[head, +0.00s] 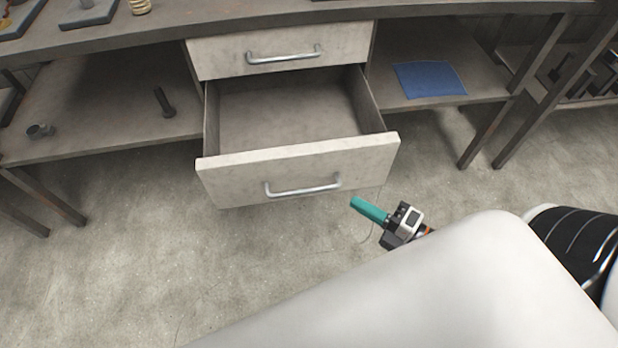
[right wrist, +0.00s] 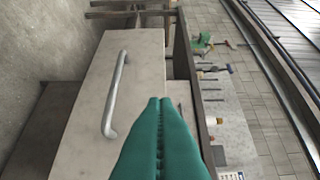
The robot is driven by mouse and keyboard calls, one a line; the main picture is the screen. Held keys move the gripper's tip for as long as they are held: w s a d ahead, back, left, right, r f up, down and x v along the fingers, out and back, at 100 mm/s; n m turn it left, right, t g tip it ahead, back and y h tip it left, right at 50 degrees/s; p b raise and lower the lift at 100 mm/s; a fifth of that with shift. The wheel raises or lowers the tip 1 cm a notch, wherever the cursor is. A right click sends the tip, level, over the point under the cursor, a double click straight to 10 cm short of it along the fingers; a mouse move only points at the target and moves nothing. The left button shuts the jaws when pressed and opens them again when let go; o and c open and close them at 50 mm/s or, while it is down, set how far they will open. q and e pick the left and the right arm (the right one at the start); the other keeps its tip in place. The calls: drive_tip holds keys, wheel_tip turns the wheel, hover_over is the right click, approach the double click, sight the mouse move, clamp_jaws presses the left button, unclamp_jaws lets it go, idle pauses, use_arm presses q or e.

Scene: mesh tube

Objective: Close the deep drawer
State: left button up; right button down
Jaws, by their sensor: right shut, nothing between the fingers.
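The deep drawer (head: 297,164) is the lower one under the workbench and is pulled well out, empty inside as far as I see. Its pale front has a metal bar handle (head: 303,188). My right gripper (head: 355,202) has teal fingers and is shut and empty, in front of the drawer front, just right of the handle in the head view. In the right wrist view the fingertips (right wrist: 161,100) point at the pale front, with its handle (right wrist: 117,95) to their left. I cannot tell whether they touch it. My left gripper is not in view.
A shut shallow drawer (head: 283,51) sits above the open one. The left shelf (head: 110,130) holds a dark bolt (head: 163,102) and a small metal cup (head: 40,130). A blue cloth (head: 429,79) lies on the right shelf. The floor in front is clear.

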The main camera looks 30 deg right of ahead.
drive_tip(key=shift+w+d+x, duration=0.2)
drive_tip(key=shift+d+x, duration=0.2)
drive_tip(key=shift+x, duration=1.75)
drive_tip(key=shift+w+d+x, duration=0.25)
drive_tip(key=shift+d+x, duration=0.15)
drive_tip(key=shift+x, duration=1.75)
drive_tip(key=shift+w+d+x, duration=0.2)
drive_tip(key=shift+d+x, duration=0.2)
drive_tip(key=shift+x, duration=1.75)
drive_tip(key=shift+r, duration=0.15)
